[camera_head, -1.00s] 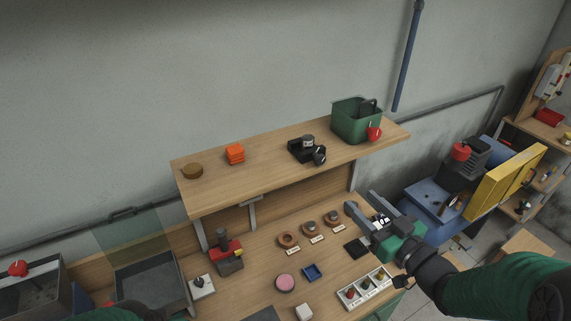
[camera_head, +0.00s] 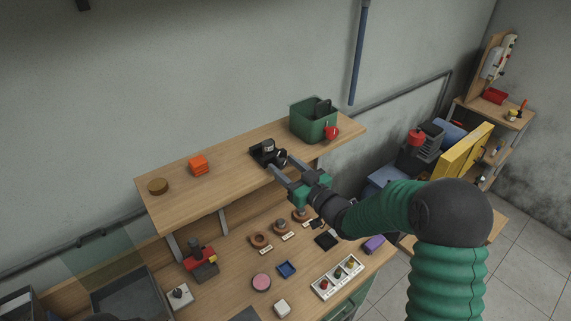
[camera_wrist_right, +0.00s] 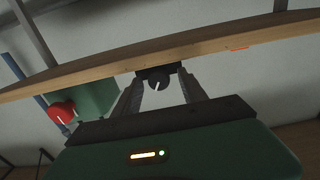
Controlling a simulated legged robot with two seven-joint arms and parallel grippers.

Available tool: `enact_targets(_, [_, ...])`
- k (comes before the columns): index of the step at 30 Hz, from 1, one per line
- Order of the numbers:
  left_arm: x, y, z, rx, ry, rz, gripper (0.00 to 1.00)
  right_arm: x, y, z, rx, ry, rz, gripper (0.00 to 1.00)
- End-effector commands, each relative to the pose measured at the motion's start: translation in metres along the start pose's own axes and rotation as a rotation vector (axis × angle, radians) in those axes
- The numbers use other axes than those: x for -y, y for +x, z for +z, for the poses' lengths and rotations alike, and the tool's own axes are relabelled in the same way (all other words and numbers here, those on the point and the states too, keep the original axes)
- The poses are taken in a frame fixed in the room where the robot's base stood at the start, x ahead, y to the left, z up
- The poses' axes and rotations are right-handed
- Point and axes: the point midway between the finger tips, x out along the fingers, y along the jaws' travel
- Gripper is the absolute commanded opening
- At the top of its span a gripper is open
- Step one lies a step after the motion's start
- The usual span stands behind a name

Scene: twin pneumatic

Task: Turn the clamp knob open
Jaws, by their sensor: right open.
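A small black device (camera_head: 263,153) with a grey cylinder on top stands on the wooden shelf; I take it to be the clamp. Its round black knob (camera_head: 281,156) faces out over the shelf's front edge. In the right wrist view the knob (camera_wrist_right: 159,83) shows a white pointer line, slightly tilted from vertical. My right gripper (camera_head: 281,163) is open in front of the knob. In the wrist view its fingers (camera_wrist_right: 160,88) stand on either side of the knob with visible gaps. Contact cannot be told. My left gripper is not in view.
A green bin (camera_head: 306,124) with a red knob (camera_head: 331,132) stands to the right on the shelf. An orange block (camera_head: 198,165) and a brown disc (camera_head: 157,186) lie to the left. The shelf edge (camera_wrist_right: 240,37) runs close above my fingers. The bench below holds several small parts.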

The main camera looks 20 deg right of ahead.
Motion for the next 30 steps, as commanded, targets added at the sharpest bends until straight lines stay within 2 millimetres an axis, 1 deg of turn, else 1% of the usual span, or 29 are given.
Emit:
enact_targets(4, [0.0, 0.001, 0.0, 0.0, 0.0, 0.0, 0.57, 0.0, 0.0, 0.0, 0.0, 0.0, 0.0, 0.5])
enact_targets(5, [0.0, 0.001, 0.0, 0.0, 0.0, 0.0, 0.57, 0.0, 0.0, 0.0, 0.0, 0.0, 0.0, 0.47])
enact_targets(15, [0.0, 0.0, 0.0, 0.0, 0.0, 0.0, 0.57, -0.001, 0.0, 0.0, 0.0, 0.0, 0.001, 0.03])
enact_targets(16, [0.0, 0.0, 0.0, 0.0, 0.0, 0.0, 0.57, -0.001, 0.0, 0.0, 0.0, 0.0, 0.001, 0.0])
enact_targets(23, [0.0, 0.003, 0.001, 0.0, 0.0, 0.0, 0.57, -0.001, 0.0, 0.001, -0.001, -0.007, 0.0, 0.0])
enact_targets(26, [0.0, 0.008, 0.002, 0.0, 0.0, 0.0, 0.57, 0.0, 0.0, 0.002, -0.001, -0.028, 0.0, 0.0])
enact_targets(30, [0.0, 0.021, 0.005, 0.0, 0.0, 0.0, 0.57, 0.0, 0.0, 0.004, -0.002, -0.087, 0.0, 0.0])
